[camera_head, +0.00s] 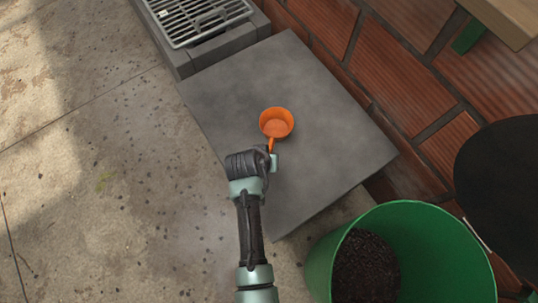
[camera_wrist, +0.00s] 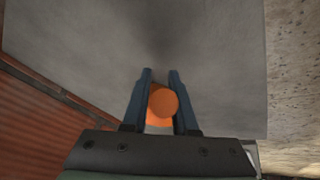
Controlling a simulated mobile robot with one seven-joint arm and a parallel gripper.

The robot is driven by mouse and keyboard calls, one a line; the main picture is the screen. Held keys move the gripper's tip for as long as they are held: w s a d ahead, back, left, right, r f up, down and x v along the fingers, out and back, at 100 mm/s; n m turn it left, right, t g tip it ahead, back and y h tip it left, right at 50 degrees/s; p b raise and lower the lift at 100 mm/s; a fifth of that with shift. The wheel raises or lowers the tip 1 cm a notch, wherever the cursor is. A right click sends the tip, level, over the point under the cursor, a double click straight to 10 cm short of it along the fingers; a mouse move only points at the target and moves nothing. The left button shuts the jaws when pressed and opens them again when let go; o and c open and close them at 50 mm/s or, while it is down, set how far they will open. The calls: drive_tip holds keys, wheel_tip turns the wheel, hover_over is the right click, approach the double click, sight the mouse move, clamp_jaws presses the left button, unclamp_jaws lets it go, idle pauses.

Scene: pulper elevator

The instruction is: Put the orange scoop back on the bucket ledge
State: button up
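The orange scoop (camera_head: 277,122) shows over the grey slab (camera_head: 310,75) in the head view, with its round cup open upward and its handle running down to my gripper (camera_head: 272,158). In the wrist view, a round orange part of the scoop (camera_wrist: 163,102) fills the gap between the two dark fingers of my gripper (camera_wrist: 161,100). The fingers appear shut on it. The slab spreads out behind, and the scoop appears to be above it; the exact height cannot be told. A green bucket (camera_head: 440,235) with dark granular material inside stands at the lower right.
A metal grate (camera_head: 200,18) on a grey block lies at the upper left. A reddish brick wall (camera_head: 395,65) runs along the right, with a black rounded object (camera_head: 505,180) there. A wooden board (camera_head: 510,15) juts in at the top right. Concrete floor (camera_head: 90,190) is open at left.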

drive_tip(key=o, duration=0.3)
drive_tip(key=shift+r, duration=0.1)
drive_tip(key=p+v, duration=0.5)
drive_tip(key=v, duration=0.7)
drive_tip(key=w+r+t+y, duration=0.1)
drive_tip(key=w+r+t, duration=0.4)
drive_tip(key=r, duration=0.6)
drive_tip(key=w+r+t, duration=0.2)
drive_tip(key=w+r, duration=0.4)
drive_tip(key=r, duration=0.6)
drive_tip(key=w+r+t+y, duration=0.1)
drive_tip(key=w+r+t, duration=0.4)
drive_tip(key=r, duration=0.6)
wheel_tip(320, 180, up, 17)
drive_tip(key=s+d+t, duration=0.1)
drive_tip(key=d+t, duration=0.1)
drive_tip(key=t, duration=0.2)
drive_tip(key=s+r+t, duration=0.2)
drive_tip(key=s+r, duration=0.2)
drive_tip(key=r, duration=0.2)
drive_tip(key=s+d+r+t, duration=0.1)
drive_tip(key=s+r+t, duration=0.1)
drive_tip(key=s+r, duration=0.2)
drive_tip(key=s+r+t, duration=0.2)
drive_tip(key=s+r, duration=0.2)
drive_tip(key=r, duration=0.5)
drive_tip(key=shift+s+d+r+t, duration=0.1)
drive_tip(key=shift+s+d+t, duration=0.2)
drive_tip(key=shift+d, duration=0.1)
